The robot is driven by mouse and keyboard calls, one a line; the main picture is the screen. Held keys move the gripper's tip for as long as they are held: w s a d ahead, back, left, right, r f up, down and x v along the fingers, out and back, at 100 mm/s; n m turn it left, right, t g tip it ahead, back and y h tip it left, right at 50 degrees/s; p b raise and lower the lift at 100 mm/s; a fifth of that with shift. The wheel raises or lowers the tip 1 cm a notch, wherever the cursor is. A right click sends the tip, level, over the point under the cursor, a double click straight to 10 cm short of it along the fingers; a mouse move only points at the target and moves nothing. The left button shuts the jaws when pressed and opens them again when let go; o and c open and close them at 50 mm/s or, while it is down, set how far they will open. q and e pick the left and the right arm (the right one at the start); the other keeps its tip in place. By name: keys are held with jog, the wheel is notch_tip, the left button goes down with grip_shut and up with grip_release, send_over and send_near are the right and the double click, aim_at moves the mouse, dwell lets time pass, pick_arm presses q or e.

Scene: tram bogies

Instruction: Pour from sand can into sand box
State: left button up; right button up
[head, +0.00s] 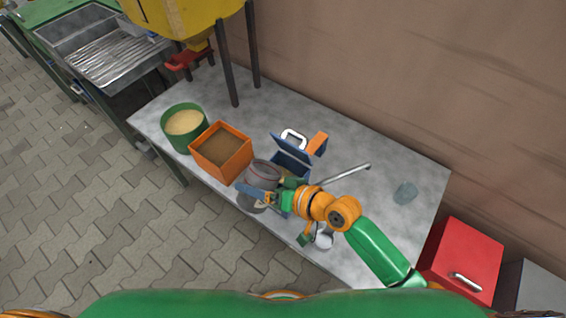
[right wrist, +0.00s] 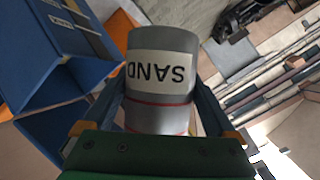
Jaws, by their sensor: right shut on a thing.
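The grey sand can (head: 262,174) is held by my right gripper (head: 266,190) above the front part of the table. In the right wrist view the can (right wrist: 160,80) sits between the two fingers, with a white SAND label and red rings; the label reads upside down there. I cannot tell its exact tilt. A blue box (head: 291,157) with a raised lid and white handle stands just right of the can, partly hidden by my arm; pale material shows inside. In the right wrist view blue panels (right wrist: 55,50) are at the left. My left gripper is not in view.
An orange box (head: 245,160) with brown fill and a green round tub (head: 168,127) of pale grain stand left of the can. A yellow hopper (head: 190,18) on dark legs is behind. A metal bar (head: 345,174) lies to the right. The table's right part (head: 400,165) is mostly clear.

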aim_at(249, 209)
jog(key=s+a+f+n+t, duration=0.1)
jog(key=s+f+n+h+p, duration=0.1)
jog(key=shift+s+a+f+n+t, duration=0.15)
jog(key=shift+a+f+n+t, duration=0.2)
jog(key=shift+f+n+t, duration=0.05)
pick_arm(q)
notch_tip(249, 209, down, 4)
jog(key=b, duration=0.6)
pick_arm(e)
notch_tip(249, 209, down, 7)
jog(key=s+n+t+h, duration=0.1)
jog(key=n+t, duration=0.1)
jog(key=r+p, duration=0.1)
jog(key=p, duration=0.1)
jog(key=r+p, duration=0.2)
jog(key=a+r+p, duration=0.1)
jog(key=r, duration=0.1)
jog(key=shift+r+p, duration=0.15)
jog(key=shift+p, duration=0.25)
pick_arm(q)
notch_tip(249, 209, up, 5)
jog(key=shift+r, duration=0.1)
pick_arm(e)
jog(key=shift+f, duration=0.2)
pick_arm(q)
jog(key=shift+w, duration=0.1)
